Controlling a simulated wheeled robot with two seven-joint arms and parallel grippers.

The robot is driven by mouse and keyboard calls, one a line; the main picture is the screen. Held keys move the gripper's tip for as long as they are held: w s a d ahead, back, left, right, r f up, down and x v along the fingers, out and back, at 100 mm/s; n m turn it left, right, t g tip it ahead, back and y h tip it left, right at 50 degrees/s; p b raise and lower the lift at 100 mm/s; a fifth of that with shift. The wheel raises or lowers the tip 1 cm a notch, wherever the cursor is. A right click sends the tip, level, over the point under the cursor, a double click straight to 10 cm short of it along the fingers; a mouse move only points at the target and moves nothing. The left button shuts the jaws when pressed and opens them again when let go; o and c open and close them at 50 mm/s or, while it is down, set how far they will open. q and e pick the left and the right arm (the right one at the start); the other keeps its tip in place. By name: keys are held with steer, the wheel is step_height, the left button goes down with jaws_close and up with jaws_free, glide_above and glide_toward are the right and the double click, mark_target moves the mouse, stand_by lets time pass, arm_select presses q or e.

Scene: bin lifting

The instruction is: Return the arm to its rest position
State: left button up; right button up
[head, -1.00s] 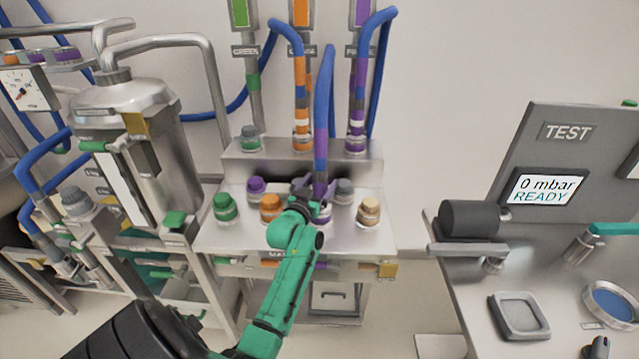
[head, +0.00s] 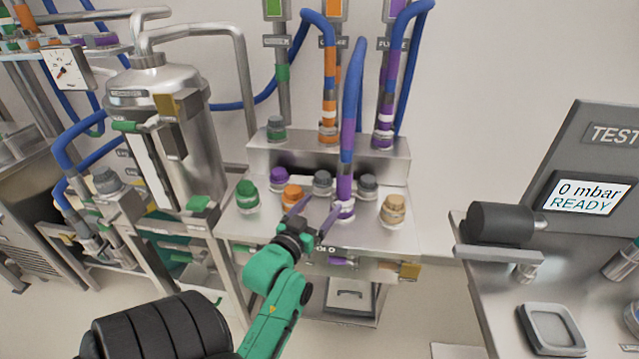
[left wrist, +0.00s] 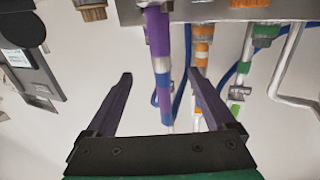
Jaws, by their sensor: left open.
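My left arm is green and reaches from the bottom of the head view to the steel connector bench (head: 290,225). My left gripper (head: 318,222) is open, with its purple-grey fingers pointing up and away at the bench's front. A purple-banded blue hose (head: 347,160) stands upright on the bench, just beyond the fingers. In the left wrist view the gripper (left wrist: 160,98) shows wide open with nothing between its fingertips; the hose (left wrist: 158,50) shows beyond, in the gap. My right gripper does not show.
A steel tank (head: 165,130) is at left. A test station (head: 590,190) reading 0 mbar READY is at right. Blue hoses hang behind.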

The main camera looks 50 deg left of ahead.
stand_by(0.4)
arm_select(q)
steer(key=s+d+f+m+g+h, duration=0.3)
steer(key=d+f+g+h, duration=0.3)
steer(key=d+f, duration=0.5)
steer(key=s+d+f+m+g, duration=0.2)
steer(key=s+d+f+g, duration=0.35)
steer(key=s+g, duration=0.35)
step_height(320, 180, down, 22)
steer(key=s, duration=0.3)
steer(key=s+a+f+g, duration=0.1)
steer(key=s+a+f, duration=0.2)
steer(key=s+f, duration=1.2)
steer(key=shift+s+f+m, duration=0.2)
steer(key=shift+s+m, duration=0.2)
steer(key=shift+s, duration=0.65)
